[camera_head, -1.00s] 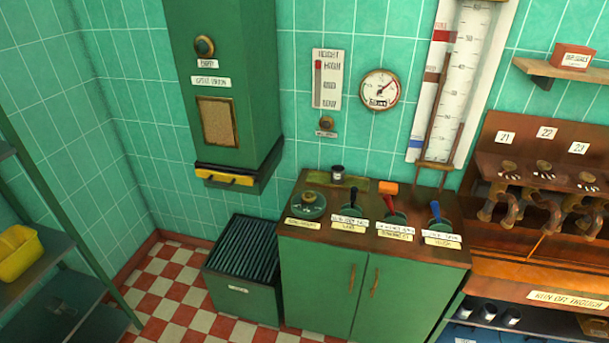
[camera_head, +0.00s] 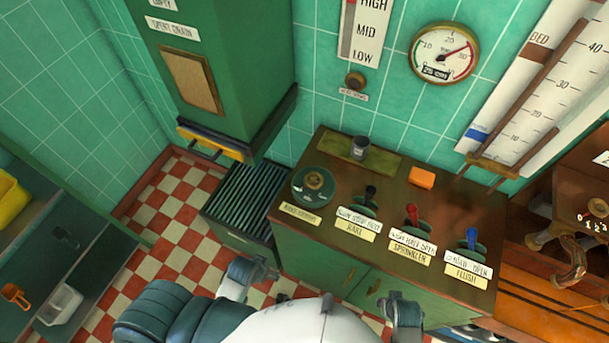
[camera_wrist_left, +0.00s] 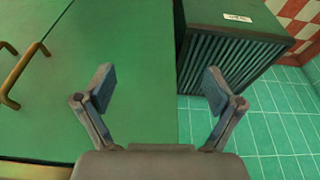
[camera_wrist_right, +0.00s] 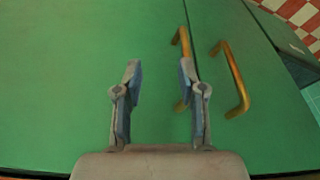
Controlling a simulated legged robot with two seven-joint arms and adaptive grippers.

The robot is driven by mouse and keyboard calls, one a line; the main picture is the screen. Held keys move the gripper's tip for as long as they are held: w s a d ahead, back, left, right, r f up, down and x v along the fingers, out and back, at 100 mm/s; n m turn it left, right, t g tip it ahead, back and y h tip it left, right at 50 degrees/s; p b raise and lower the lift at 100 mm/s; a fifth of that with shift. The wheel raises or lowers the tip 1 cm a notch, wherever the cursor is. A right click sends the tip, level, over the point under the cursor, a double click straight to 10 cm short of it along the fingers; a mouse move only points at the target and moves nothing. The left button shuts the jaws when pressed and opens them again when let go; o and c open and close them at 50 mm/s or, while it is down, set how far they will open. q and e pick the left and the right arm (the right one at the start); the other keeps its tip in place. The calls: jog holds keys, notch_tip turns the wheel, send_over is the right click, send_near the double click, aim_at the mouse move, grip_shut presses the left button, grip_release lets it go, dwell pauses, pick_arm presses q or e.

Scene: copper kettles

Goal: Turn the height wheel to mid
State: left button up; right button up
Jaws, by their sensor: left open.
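The height wheel appears to be the round green disc with a brass hub (camera_head: 313,186) at the left end of the cabinet top; its label is too small to read surely. The height gauge (camera_head: 364,30) on the wall reads HIGH, MID, LOW; its top is cut off, and a red strip shows at its upper left. My left gripper (camera_wrist_left: 158,88) is open and empty, facing the green cabinet front and slatted bin. It is low in the head view, below the wheel and apart from it. My right gripper (camera_wrist_right: 160,85) is open and empty before the cabinet doors.
Three levers, black (camera_head: 370,196), red (camera_head: 411,214) and blue (camera_head: 472,238), stand right of the wheel. A slatted bin (camera_head: 245,200) stands left of the cabinet, under a green wall unit (camera_head: 215,60).

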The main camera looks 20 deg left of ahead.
pick_arm(q)
jog(key=d+r+n+h+p, duration=0.1)
jog(key=d+r+h, duration=0.2)
jog(key=r, duration=0.4)
pick_arm(e)
jog(key=s+f+g, duration=0.1)
jog(key=s+f, duration=0.2)
jog(key=f, duration=0.8)
jog(key=s+f, duration=0.4)
jog(key=f, duration=0.6)
pick_arm(q)
jog(key=n+t+h, duration=0.9)
jog(key=n+t, duration=0.1)
jog(key=n, duration=1.8)
send_near(314, 179)
jog(key=p+x, duration=0.2)
jog(key=x, duration=0.8)
jog(key=shift+f+p, duration=0.15)
jog(key=shift+p, duration=0.2)
pick_arm(e)
jog(key=s+d+f, duration=0.1)
jog(key=s+f, duration=0.3)
jog(key=s, duration=0.3)
jog(key=s+d+f+g, duration=0.1)
jog(key=s+d+f, duration=0.1)
jog(key=s+f, duration=0.2)
jog(key=s, duration=0.2)
jog(key=shift+s+f, duration=0.2)
jog(key=shift+s, duration=0.15)
